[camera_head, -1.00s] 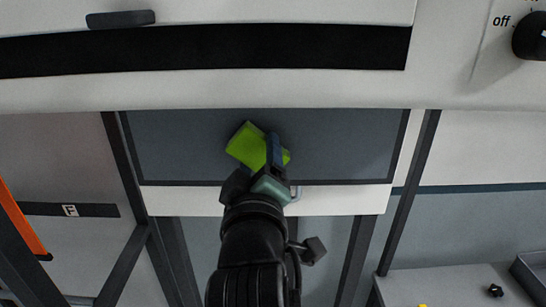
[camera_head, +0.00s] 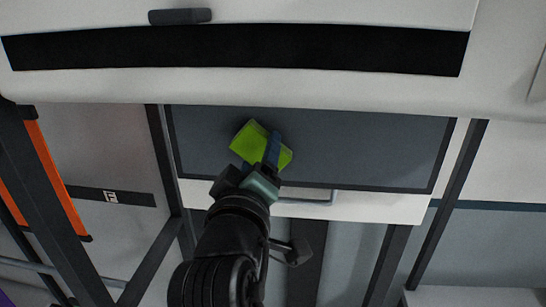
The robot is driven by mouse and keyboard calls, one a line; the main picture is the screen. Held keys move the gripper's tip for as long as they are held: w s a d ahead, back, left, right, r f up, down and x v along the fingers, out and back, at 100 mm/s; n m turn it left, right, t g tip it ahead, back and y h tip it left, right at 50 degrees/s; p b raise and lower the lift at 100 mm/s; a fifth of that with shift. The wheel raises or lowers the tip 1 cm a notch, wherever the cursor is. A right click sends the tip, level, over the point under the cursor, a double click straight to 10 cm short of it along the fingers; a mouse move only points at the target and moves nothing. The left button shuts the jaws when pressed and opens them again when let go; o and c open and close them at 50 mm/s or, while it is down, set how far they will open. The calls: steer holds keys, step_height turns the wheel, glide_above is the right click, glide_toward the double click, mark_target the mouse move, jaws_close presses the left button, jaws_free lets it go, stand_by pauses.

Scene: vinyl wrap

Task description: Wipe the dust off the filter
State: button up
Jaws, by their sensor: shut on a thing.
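The filter (camera_head: 370,150) is a dark grey rectangular panel in a thin black frame, set in a white drawer front or housing in the middle of the head view. My gripper (camera_head: 272,150) is shut on a bright green cloth or sponge (camera_head: 249,138). The green piece lies over the left-centre part of the filter and seems to be against it, though I cannot tell how firmly it touches. The gripper hides part of the green piece. I cannot make out separate dust on the panel.
A white machine body with a black band (camera_head: 240,48) and a dark handle (camera_head: 180,16) lies above the filter. A metal bar handle (camera_head: 306,200) sits just below it. Dark frame posts stand on both sides, with an orange-edged post (camera_head: 58,185) at left.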

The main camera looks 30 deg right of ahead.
mark_target(356, 145)
steer(key=shift+w+a, duration=0.45)
steer(key=shift+a, duration=0.2)
steer(key=shift+r+p, duration=0.6)
steer(key=shift+r, duration=0.05)
steer(key=shift+s+d+f+p, duration=0.1)
steer(key=shift+s+d+p, duration=0.35)
steer(key=shift+s+d, duration=0.65)
steer(key=shift+s+d+r+p, duration=0.1)
steer(key=shift+s+d+p, duration=0.45)
steer(key=shift+d, duration=1)
steer(key=shift+s+d+f+p, duration=0.1)
steer(key=shift+s+d+p, duration=0.2)
steer(key=shift+s+d, duration=1.45)
steer(key=shift+d, duration=0.45)
steer(key=shift+s+d, duration=0.6)
steer(key=shift+d, duration=0.35)
steer(key=shift+s+d, duration=0.55)
steer(key=shift+d, duration=0.45)
steer(key=shift+w+a+b, duration=0.15)
steer(key=shift+w+a, duration=1.35)
steer(key=shift+a, duration=0.75)
steer(key=shift+w+a+b, duration=0.2)
steer(key=shift+w+a, duration=1.35)
steer(key=shift+a, duration=0.75)
steer(key=shift+w+a+b, duration=0.15)
steer(key=shift+w+a, duration=1.35)
steer(key=shift+a, duration=0.75)
steer(key=shift+s, duration=0.1)
steer(key=shift+v, duration=2.95)
